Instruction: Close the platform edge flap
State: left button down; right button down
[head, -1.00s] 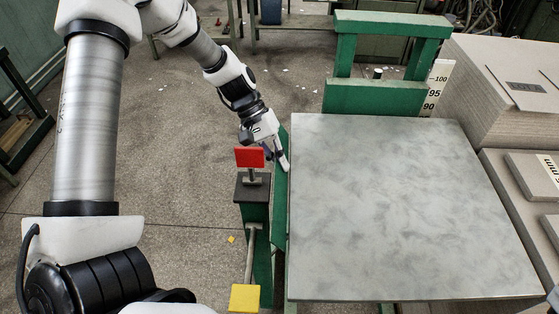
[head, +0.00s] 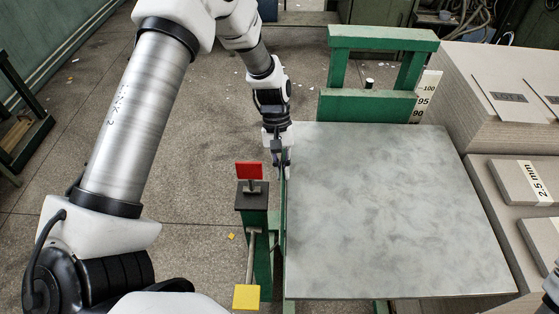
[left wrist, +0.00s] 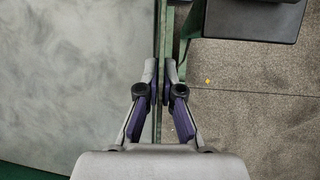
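The platform (head: 390,215) has a grey marbled top and fills the middle right of the head view. Its green edge flap (head: 283,222) runs along its left side and shows as a narrow, nearly edge-on strip. In the left wrist view the flap (left wrist: 163,25) is a thin green strip beside the platform top (left wrist: 75,70). My left gripper (head: 282,168) points down at the flap near the platform's back left corner. Its fingers (left wrist: 164,72) are close together with a narrow gap, over the flap line; contact is hard to tell.
A post with a red pad (head: 249,170) stands just left of the flap, with a yellow pad (head: 246,297) nearer. A green frame (head: 368,105) stands behind the platform. Greyboard stacks (head: 510,100) line the right. The floor at left is open.

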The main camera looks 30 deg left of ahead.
pick_arm(q)
jog(key=shift+w+d+g+y+p, duration=0.1)
jog(key=shift+d+g+y+p, duration=0.1)
jog(key=shift+g+y+p, duration=0.35)
jog(key=shift+f, duration=0.1)
jog(key=c, duration=1.4)
grip_release()
jog(key=shift+c, duration=0.2)
jog(key=shift+o, duration=0.4)
jog(key=shift+w, duration=0.1)
jog(key=v, duration=1.2)
